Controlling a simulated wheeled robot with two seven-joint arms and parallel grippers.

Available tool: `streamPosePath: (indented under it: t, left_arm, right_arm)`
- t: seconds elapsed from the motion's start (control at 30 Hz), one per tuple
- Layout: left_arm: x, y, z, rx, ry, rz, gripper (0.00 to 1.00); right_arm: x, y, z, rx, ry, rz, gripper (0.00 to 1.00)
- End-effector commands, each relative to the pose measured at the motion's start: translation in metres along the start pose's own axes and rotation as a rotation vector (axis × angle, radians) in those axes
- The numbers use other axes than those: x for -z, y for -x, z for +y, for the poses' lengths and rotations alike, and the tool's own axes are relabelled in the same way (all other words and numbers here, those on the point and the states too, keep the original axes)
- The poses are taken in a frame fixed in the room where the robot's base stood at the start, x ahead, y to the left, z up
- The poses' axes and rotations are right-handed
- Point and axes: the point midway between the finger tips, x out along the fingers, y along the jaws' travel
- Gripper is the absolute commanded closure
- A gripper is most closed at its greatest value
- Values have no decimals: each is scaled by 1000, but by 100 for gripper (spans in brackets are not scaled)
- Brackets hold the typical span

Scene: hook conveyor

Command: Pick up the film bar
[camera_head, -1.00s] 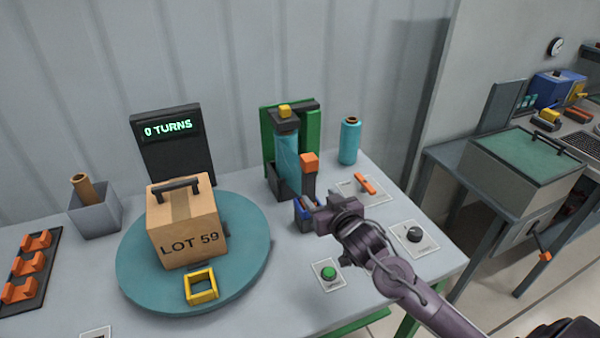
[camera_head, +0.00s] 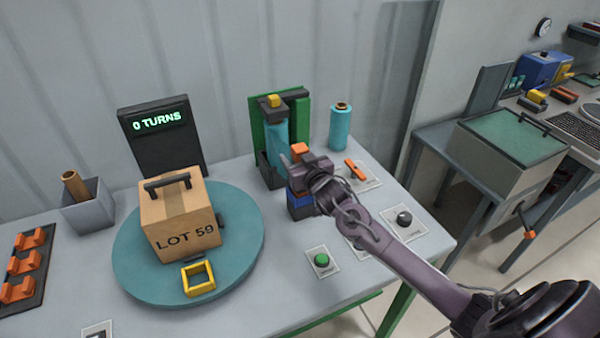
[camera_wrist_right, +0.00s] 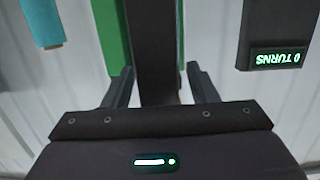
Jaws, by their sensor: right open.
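I cannot tell for certain which part is the film bar. The likeliest is the orange-topped piece (camera_head: 299,149) at the front of the film dispenser, with its lower part hidden behind my right gripper. My right gripper (camera_head: 291,163) is just in front of and below the orange top. In the right wrist view its two fingers (camera_wrist_right: 162,88) are open, with a dark upright bar (camera_wrist_right: 153,45) between them in the picture; contact cannot be told. The teal film (camera_head: 277,145) hangs behind, against the green frame (camera_head: 257,125). My left gripper is not in view.
A carton (camera_head: 178,225) marked LOT 59 stands on the round teal turntable (camera_head: 240,255), with a yellow square frame (camera_head: 198,278) beside it. A spare teal roll (camera_head: 340,128) stands behind right. A green button (camera_head: 321,260) and a black knob (camera_head: 404,219) lie near the arm.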

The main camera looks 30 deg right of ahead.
Motion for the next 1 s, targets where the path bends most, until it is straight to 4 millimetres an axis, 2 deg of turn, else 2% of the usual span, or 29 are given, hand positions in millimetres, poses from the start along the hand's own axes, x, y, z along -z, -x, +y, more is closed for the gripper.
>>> streamPosePath:
  t: [0.1,0.47,0.77,1.0]
  left_arm:
    - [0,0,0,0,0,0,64]
    - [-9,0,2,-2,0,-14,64]
    - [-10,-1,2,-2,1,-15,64]
    - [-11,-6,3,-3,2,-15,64]
  right_arm:
    - [0,0,0,0,0,0,47]
    - [-1,0,0,0,0,-1,94]
    - [2,1,0,0,-1,2,95]
    - [24,4,0,1,-1,6,95]
